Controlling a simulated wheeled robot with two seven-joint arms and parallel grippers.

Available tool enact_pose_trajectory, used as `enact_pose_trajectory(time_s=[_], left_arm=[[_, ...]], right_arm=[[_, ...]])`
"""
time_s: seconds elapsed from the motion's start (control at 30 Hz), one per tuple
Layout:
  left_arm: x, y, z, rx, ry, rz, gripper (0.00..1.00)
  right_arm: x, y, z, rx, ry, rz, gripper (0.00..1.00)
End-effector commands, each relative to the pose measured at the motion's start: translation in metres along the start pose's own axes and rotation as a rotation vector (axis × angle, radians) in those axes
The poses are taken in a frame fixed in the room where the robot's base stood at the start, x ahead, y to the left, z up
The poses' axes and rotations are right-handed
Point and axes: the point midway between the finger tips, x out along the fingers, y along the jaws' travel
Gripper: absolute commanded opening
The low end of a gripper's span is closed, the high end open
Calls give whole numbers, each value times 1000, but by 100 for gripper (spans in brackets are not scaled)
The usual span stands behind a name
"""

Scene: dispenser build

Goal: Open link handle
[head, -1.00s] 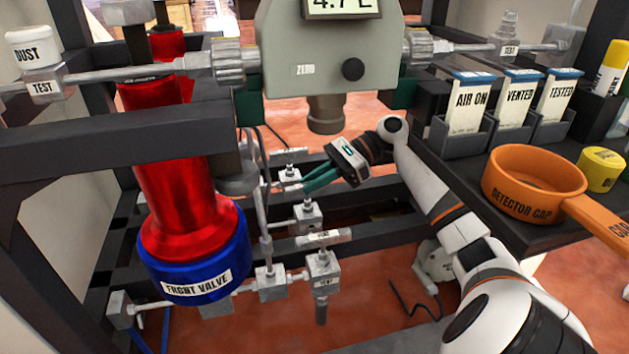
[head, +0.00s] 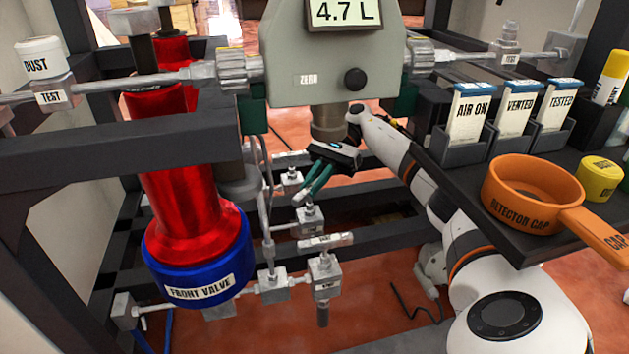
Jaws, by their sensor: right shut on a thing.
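Below the gauge box, several small grey valve blocks sit among the frame bars. My right gripper (head: 305,195), with green fingers, reaches in from the right under the gauge box, its fingers pointing down and to the left. It is shut on a small grey handle (head: 300,199) just above the middle valve block (head: 308,217). This looks like the link handle, but its label is not readable and the fingers hide most of it. Another valve block (head: 324,272) in front carries a pale bar handle (head: 326,241). My left gripper is not in view.
A red cylinder with a blue FRONT VALVE collar (head: 200,265) hangs at left. The grey gauge box (head: 335,60) is just above my right gripper. A dark shelf at right holds card slots and an orange detector cap (head: 525,195). Dark frame bars (head: 120,150) cross at left.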

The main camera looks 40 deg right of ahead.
Motion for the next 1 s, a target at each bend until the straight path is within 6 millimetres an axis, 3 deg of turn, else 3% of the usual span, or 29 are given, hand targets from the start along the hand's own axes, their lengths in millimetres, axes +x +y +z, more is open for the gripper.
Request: enact_pose_trajectory(time_s=[0.63, 0.67, 0.8, 1.0], left_arm=[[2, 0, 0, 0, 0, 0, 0], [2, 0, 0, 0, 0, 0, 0], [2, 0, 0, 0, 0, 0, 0], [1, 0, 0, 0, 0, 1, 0]], right_arm=[[0, 0, 0, -12, 0, -31, 0], [1, 0, 0, -12, 0, -31, 16], [1, 0, 0, -12, 0, -31, 36], [1, 1, 0, -12, 0, -30, 36]])
